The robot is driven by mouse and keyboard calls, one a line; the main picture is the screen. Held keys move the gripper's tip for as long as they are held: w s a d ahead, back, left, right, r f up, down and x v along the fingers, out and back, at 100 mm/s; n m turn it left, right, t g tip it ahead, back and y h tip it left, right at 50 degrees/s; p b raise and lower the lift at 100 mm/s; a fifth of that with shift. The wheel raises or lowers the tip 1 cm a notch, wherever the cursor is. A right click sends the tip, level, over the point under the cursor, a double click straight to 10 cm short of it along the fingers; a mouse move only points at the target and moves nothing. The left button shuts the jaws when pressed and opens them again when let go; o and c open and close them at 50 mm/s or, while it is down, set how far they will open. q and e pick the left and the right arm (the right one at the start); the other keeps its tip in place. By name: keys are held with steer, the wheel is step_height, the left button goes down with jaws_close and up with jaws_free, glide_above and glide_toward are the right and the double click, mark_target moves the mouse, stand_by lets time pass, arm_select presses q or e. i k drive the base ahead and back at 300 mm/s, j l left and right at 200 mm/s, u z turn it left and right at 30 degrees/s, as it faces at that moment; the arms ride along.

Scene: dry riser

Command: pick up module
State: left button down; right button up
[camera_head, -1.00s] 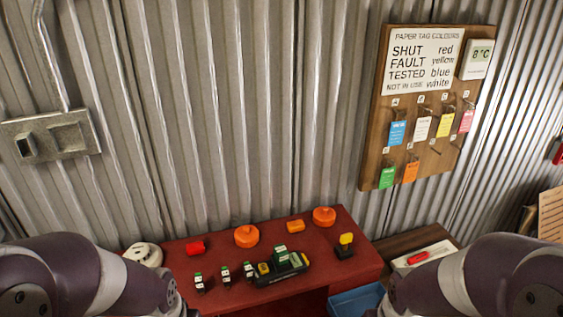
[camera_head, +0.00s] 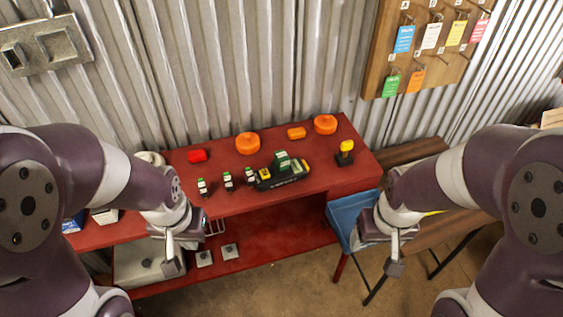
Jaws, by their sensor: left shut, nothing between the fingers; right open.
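Three small modules, black and white with green tops, stand in a row on the red bench top: a left one (camera_head: 202,188), a middle one (camera_head: 228,181) and a right one (camera_head: 250,177). Beside them is a black holder (camera_head: 280,179) with yellow parts and a larger green-and-white block (camera_head: 283,162) on it. I cannot tell which module the task means. My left gripper (camera_head: 172,262) is shut and empty, in front of the bench and left of the modules. My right gripper (camera_head: 396,264) is open and empty, in front of the blue bin, well right of the modules.
Orange round caps (camera_head: 247,143), a red piece (camera_head: 197,155) and a yellow-topped black piece (camera_head: 345,152) stand on the bench (camera_head: 310,194). A blue bin (camera_head: 350,215) is at its right. A lower red shelf (camera_head: 285,255) holds small grey pieces. A tag board (camera_head: 380,60) hangs behind.

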mark_target(280, 160)
steer(key=i+l+u, duration=0.45)
steer(key=l+u, duration=0.15)
steer(key=i+l+u, duration=0.3)
steer(key=l+u, duration=0.3)
steer(key=l, duration=0.15)
